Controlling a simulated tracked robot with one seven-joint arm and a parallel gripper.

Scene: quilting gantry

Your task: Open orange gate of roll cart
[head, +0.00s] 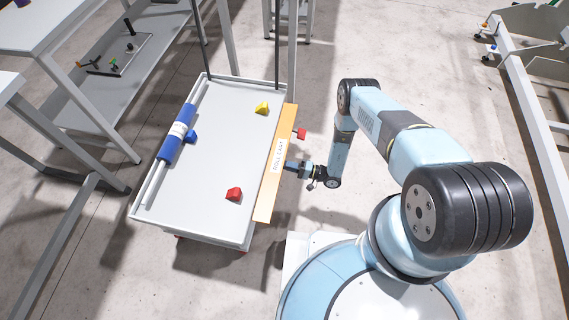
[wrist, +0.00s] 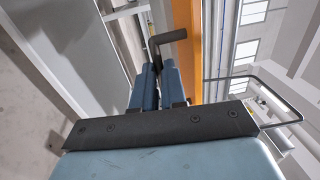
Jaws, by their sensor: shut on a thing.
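The roll cart (head: 210,160) is a light grey tray cart in the head view. Its orange gate (head: 266,198) runs along the right side and bears a white label. The gate also shows as an orange strip in the wrist view (wrist: 187,45). A dark bent handle (wrist: 168,37) is beside the gate. My gripper (head: 291,165) is at the gate's outer side. In the wrist view my blue fingers (wrist: 157,82) are shut on the handle. The fingers partly hide the grip. How far the gate leans cannot be told.
A blue roll with a white band (head: 178,133) lies along the tray's left side. A yellow block (head: 262,108) and a red block (head: 233,194) sit on the tray. A red piece (head: 301,134) sticks out beyond the gate.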

